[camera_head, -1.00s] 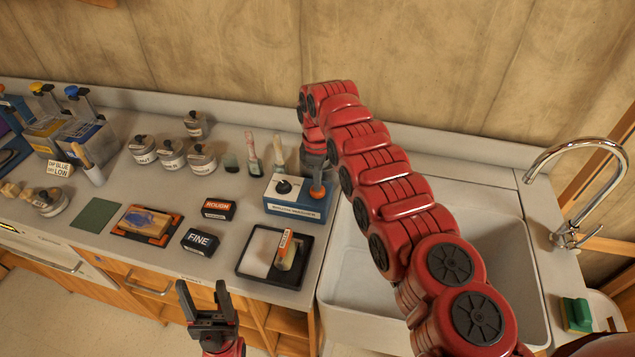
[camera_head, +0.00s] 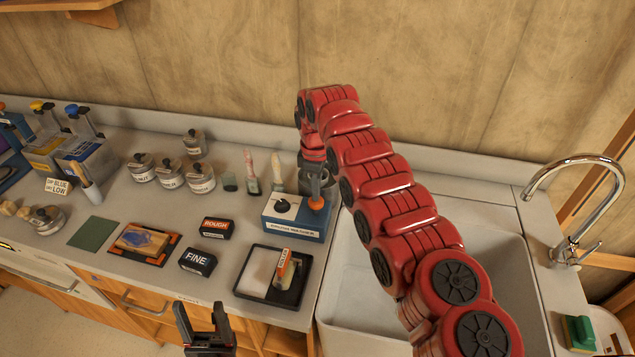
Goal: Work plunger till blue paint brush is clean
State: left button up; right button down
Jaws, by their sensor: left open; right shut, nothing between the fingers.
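A blue box with a white top and a front label (camera_head: 292,228) stands on the counter left of the sink. It has a black knob (camera_head: 283,206) and an orange plunger (camera_head: 316,203) at its right. My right gripper (camera_head: 316,186) is shut and empty, pointing down right at the plunger; whether it touches is hard to tell. A brush with a reddish handle (camera_head: 249,165) and a cream one (camera_head: 277,176) stand upright behind the box. I cannot tell which brush is the blue-paint one. My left gripper (camera_head: 203,325) is open and empty in front of the counter.
A black tray (camera_head: 258,252) holding a small block sits in front of the box. ROUGH (camera_head: 216,228) and FINE (camera_head: 198,262) blocks lie left of it. Several lidded jars stand farther left. The sink (camera_head: 350,285) and tap (camera_head: 590,165) are right.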

jog(key=shift+f, duration=0.1)
dwell(0.5)
jog(key=shift+f+b, duration=1)
jog(key=shift+f, duration=0.7)
jog(key=shift+r, duration=1.8)
jog(key=shift+f, duration=0.15)
jog(key=shift+f+b, duration=0.85)
jog(key=shift+f, duration=0.8)
jog(key=shift+r+p, duration=0.55)
jog(key=shift+r, duration=1.2)
